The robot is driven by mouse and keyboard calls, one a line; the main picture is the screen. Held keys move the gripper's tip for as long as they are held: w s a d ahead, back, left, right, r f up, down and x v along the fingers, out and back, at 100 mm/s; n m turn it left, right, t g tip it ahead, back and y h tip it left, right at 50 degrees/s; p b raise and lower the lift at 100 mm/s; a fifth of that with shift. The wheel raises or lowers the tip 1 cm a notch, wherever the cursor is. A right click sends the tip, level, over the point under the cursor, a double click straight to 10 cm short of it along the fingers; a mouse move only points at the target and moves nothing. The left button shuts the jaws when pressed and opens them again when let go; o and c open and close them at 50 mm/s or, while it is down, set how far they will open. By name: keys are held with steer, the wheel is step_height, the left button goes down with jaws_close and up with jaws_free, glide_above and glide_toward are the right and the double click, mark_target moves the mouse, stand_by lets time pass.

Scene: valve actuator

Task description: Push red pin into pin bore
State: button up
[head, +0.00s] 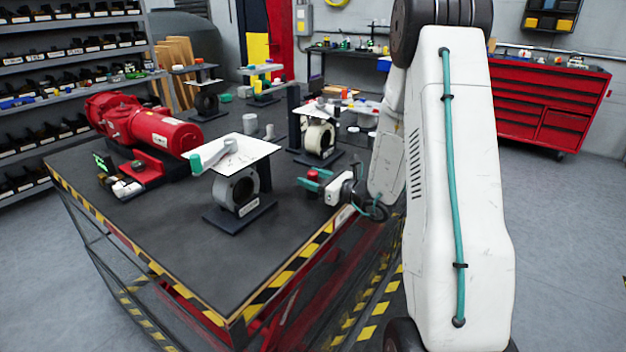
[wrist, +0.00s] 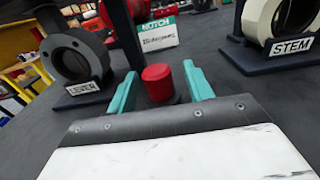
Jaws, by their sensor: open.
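A red, round-topped pin (wrist: 157,80) stands upright on a dark base just ahead of my gripper in the wrist view. In the head view the red pin (head: 312,173) shows near the table's right edge. My gripper (wrist: 160,71) has two teal fingers, open, one on each side of the pin. A small gap shows on the pin's right side; on its left I cannot tell whether the finger touches. In the head view my gripper (head: 311,179) is low over the table. I cannot make out the pin bore in either view.
A grey valve body labelled LEVER (wrist: 72,62) stands left, and a cream one labelled STEM (wrist: 283,25) stands right. A NOTCH sign (wrist: 152,37) is behind the pin. A red actuator (head: 150,130) lies at the table's left. The front of the black table (head: 170,240) is clear.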

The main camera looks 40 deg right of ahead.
steer(key=c, duration=1.1)
